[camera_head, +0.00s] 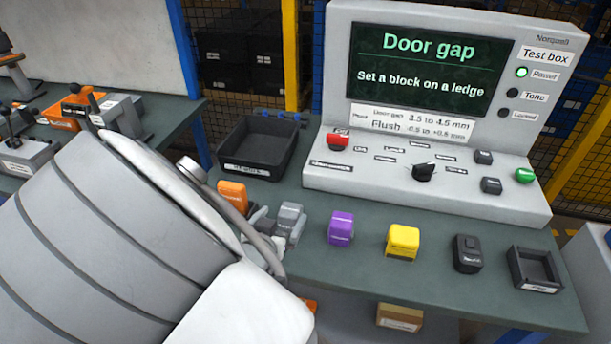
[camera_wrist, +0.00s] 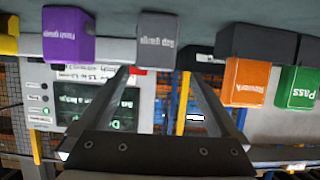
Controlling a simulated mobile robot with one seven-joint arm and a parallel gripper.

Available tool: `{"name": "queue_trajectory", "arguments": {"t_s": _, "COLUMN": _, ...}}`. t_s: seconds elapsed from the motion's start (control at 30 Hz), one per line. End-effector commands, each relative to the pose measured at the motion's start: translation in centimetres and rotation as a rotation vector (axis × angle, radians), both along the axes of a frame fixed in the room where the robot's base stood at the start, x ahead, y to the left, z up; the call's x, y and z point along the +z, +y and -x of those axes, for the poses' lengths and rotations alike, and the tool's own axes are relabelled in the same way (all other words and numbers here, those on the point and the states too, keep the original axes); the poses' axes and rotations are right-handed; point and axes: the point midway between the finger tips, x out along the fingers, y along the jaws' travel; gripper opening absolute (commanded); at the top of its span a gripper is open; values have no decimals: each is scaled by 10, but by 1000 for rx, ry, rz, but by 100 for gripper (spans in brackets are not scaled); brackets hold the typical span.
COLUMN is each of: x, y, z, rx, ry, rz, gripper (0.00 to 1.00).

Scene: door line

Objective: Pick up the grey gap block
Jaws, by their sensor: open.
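The grey gap block (camera_head: 291,214), labelled "Gap gauge", stands on the green bench between the orange and purple blocks. In the wrist view the grey block (camera_wrist: 157,42) appears upside down, in line with the space between my fingertips. My gripper (camera_wrist: 158,74) is open, with one finger on each side of that space and nothing held. In the head view my gripper (camera_head: 268,226) is at the grey block, partly hidden by my arm. I cannot tell whether the fingertips reach around the block.
The purple block (camera_head: 341,228) and yellow block (camera_head: 402,241) stand to the right. The orange block (camera_head: 233,195) is close on the left; a green "Pass" block (camera_wrist: 303,88) shows beside it in the wrist view. A black tray (camera_head: 257,145) and test box (camera_head: 430,180) stand behind.

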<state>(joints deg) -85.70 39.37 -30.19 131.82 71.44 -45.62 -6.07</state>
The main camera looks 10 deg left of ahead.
Motion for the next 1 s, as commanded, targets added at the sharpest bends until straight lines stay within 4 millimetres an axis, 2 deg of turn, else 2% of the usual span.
{"name": "queue_trajectory", "arguments": {"t_s": 0.17, "x": -18, "y": -10, "z": -22, "rx": -4, "ry": -1, "rz": 3, "gripper": 98}}
{"name": "queue_trajectory", "arguments": {"t_s": 0.3, "x": -23, "y": -11, "z": -37, "rx": -3, "ry": 0, "rz": 1, "gripper": 98}}
{"name": "queue_trajectory", "arguments": {"t_s": 0.6, "x": -23, "y": -10, "z": -42, "rx": -1, "ry": 1, "rz": 0, "gripper": 98}}
{"name": "queue_trajectory", "arguments": {"t_s": 1.0, "x": -23, "y": -10, "z": -41, "rx": -1, "ry": 1, "rz": 0, "gripper": 26}}
